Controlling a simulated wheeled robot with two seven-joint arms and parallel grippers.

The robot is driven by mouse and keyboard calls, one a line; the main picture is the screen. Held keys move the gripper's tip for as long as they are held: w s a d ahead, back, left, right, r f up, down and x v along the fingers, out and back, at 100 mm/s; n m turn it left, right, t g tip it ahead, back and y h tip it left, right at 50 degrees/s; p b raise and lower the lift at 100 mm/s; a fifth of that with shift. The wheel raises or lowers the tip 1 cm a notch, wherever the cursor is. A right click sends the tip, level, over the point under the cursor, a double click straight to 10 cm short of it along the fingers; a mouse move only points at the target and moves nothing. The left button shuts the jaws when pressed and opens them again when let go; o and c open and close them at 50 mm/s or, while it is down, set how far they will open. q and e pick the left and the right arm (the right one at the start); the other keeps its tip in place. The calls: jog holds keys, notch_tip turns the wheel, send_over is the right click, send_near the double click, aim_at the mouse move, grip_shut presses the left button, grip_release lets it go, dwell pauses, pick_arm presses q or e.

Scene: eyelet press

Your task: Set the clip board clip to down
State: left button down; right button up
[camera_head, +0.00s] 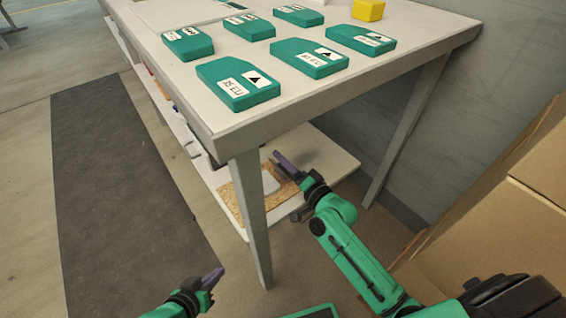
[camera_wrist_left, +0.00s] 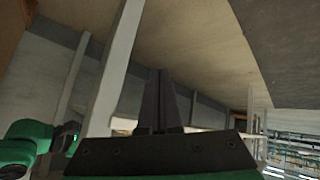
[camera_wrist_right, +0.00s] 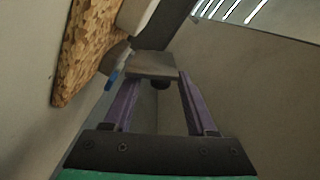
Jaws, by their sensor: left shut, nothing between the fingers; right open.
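The brown speckled clip board (camera_head: 234,204) lies on the low shelf under the table, with a pale sheet on it. The board (camera_wrist_right: 88,40) also shows at the upper left in the right wrist view. A grey flat plate (camera_wrist_right: 152,66), which looks like its clip, stands out from the board's end between my right fingertips. I cannot tell whether they touch it. My right gripper (camera_head: 284,184) is open beside the board at the shelf. My left gripper (camera_head: 216,275) is shut and empty, low in front of the table, away from the board.
The low shelf (camera_head: 325,155) has free room behind the board. Cardboard boxes (camera_head: 520,220) stand at the right.

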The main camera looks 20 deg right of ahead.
jog(key=shift+w+a, duration=0.15)
jog(key=shift+w, duration=0.2)
grip_shut()
pick_arm(q)
jog(key=shift+d, duration=0.1)
